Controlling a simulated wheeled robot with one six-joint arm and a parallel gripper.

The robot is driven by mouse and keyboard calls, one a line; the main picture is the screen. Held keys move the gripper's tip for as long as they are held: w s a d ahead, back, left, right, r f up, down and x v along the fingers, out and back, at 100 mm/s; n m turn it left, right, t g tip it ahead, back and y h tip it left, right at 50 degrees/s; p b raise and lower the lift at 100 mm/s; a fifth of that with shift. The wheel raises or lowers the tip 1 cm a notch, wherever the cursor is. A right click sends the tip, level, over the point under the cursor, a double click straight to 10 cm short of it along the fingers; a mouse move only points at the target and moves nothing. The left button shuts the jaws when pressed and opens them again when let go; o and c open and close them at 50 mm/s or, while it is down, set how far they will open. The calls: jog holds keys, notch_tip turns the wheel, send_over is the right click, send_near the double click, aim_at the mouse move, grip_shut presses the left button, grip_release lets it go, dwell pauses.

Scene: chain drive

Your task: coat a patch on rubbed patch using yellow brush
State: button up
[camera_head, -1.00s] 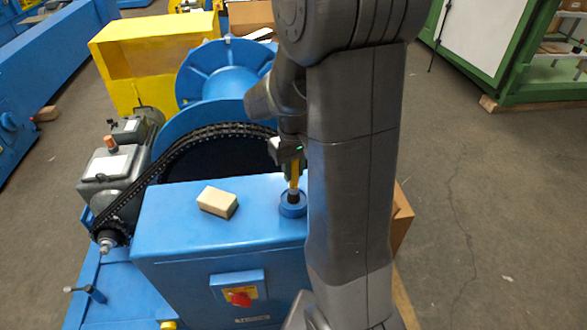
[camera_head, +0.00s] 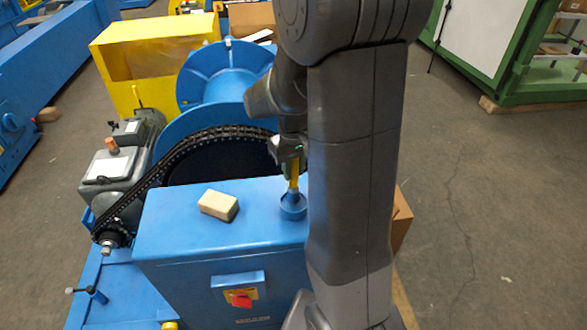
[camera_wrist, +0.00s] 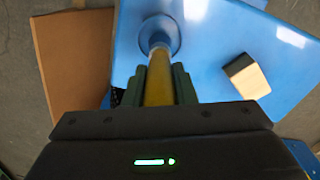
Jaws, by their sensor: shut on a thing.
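My gripper (camera_head: 289,160) is shut on the yellow handle of the yellow brush (camera_head: 294,183), which stands about upright. In the wrist view the yellow brush (camera_wrist: 159,84) runs between the two fingers of my gripper (camera_wrist: 159,82). Its lower end is at a round blue cup (camera_head: 292,211) near the right end of the blue cabinet top; the bristles are hidden. The blue cup also shows in the wrist view (camera_wrist: 173,29). I cannot make out a rubbed patch for certain; a pale streak (camera_wrist: 289,37) on the blue top may be only a reflection.
A cream block (camera_head: 217,205) lies on the blue cabinet top (camera_head: 180,235), left of the cup. Behind it are a black chain (camera_head: 160,170) and a blue drum (camera_head: 215,85). A red switch (camera_head: 240,299) is on the cabinet front. The top left of the block is clear.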

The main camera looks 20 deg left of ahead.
jog(key=shift+r+p, duration=1.8)
jog(key=shift+r, duration=0.85)
jog(key=shift+f, duration=0.1)
jog(key=w+d+f+m, duration=0.5)
jog(key=w+d+f, duration=0.2)
jog(key=d+f, duration=0.2)
jog(key=w+d+f+m, duration=0.5)
jog(key=w+d+f, duration=0.2)
jog(key=d, duration=0.7)
notch_tip(320, 180, down, 2)
jog(key=shift+w+d+m, duration=0.25)
jog(key=shift+w+m, duration=0.05)
jog(key=shift+w, duration=0.1)
jog(key=shift+s, duration=0.1)
